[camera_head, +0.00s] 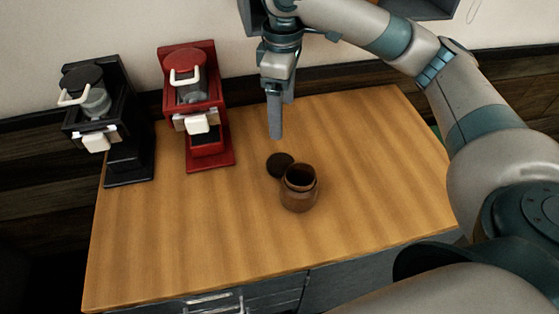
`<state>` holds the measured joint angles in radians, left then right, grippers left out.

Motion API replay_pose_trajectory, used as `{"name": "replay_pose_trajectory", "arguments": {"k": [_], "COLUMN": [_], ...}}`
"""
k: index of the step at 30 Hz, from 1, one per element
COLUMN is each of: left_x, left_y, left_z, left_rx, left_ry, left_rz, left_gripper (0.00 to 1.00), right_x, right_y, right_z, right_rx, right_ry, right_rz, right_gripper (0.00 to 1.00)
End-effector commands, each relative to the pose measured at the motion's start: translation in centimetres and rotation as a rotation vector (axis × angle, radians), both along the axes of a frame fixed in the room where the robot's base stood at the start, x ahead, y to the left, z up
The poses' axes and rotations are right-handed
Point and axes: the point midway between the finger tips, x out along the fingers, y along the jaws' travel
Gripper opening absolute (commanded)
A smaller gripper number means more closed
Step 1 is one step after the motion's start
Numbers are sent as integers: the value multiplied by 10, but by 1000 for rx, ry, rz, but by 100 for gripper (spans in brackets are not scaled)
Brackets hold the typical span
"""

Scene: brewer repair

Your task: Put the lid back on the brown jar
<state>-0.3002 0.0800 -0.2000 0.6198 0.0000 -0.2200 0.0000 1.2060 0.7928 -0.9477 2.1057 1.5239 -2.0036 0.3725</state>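The brown jar (299,200) stands upright on the wooden counter, with its dark opening facing up and uncovered. A dark round lid (278,164) lies on the counter just behind and to the left of the jar; the jar's rim slightly overlaps it in the picture. My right gripper (276,134) points down behind the lid in the picture, apart from both the lid and the jar. Its fingers are seen nearly edge-on and overlap, so their gap is hidden. I see nothing held below the fingertips. My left gripper is not in view.
A red brewer (203,112) stands at the back left of the counter (190,235), and a black brewer (118,140) stands left of it. The counter around the jar is clear. Drawers with a metal handle (213,303) are below the front edge.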

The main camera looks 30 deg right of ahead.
Motion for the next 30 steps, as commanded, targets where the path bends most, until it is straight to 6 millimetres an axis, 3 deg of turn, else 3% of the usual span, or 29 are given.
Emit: {"name": "replay_pose_trajectory", "arguments": {"k": [8, 24, 30], "left_x": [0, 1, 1], "left_y": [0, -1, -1], "left_z": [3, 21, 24], "left_rx": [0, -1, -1], "left_ry": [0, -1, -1], "left_rz": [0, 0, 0], "left_gripper": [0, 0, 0], "right_x": [0, 0, 1], "right_y": [0, 0, 0], "right_z": [-11, -100, -119], "right_rx": [-1, -1, 1], "right_ry": [2, 3, 1], "right_rz": [-1, -1, 0], "right_gripper": [79, 79, 79]}}
